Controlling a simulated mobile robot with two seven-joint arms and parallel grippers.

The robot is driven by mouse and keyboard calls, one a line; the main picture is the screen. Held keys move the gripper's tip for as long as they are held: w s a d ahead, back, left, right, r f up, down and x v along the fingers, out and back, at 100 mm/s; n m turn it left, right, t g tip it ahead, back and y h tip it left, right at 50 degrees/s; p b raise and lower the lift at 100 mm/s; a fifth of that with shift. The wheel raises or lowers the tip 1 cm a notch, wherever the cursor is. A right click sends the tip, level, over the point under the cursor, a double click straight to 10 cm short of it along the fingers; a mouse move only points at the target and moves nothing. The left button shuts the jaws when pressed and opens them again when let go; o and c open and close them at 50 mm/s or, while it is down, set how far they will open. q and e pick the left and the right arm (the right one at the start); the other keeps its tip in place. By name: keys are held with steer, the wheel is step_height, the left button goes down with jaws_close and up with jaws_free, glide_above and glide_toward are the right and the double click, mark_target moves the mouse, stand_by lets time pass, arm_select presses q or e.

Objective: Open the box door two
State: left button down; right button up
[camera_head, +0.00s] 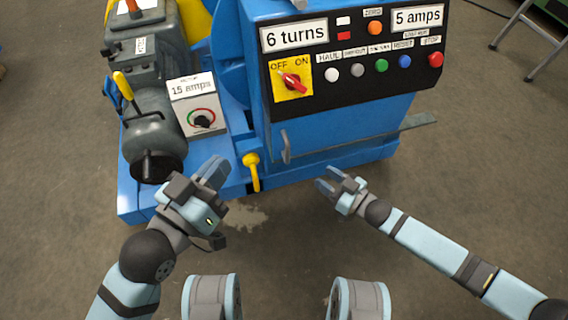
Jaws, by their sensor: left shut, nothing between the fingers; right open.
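The blue machine cabinet (340,125) stands ahead, with a small grey handle (286,148) low on its front, below the control panel. No marking shows which part is box door two, and I cannot tell whether the front panel is a door. My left gripper (214,171) is shut and empty, left of the handle and near the yellow lever (251,168). My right gripper (328,184) is open and empty, below and right of the handle, apart from the cabinet.
The control panel (350,90) has a red switch (292,82) on a yellow plate and several buttons. A "15 amps" dial box (198,110) sits at left beside grey machinery (150,130). A grey ledge (418,122) sticks out right.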

mark_target(288, 160)
steer(key=b+x, duration=0.4)
steer(key=x, duration=1)
steer(key=shift+f+b, duration=0.15)
steer(key=shift+b, duration=0.15)
arm_select(q)
steer(key=shift+m+g, duration=0.6)
steer(key=shift+g, duration=0.2)
steer(key=f, duration=0.5)
steer(key=shift+w, duration=0.25)
arm_select(e)
jaws_close()
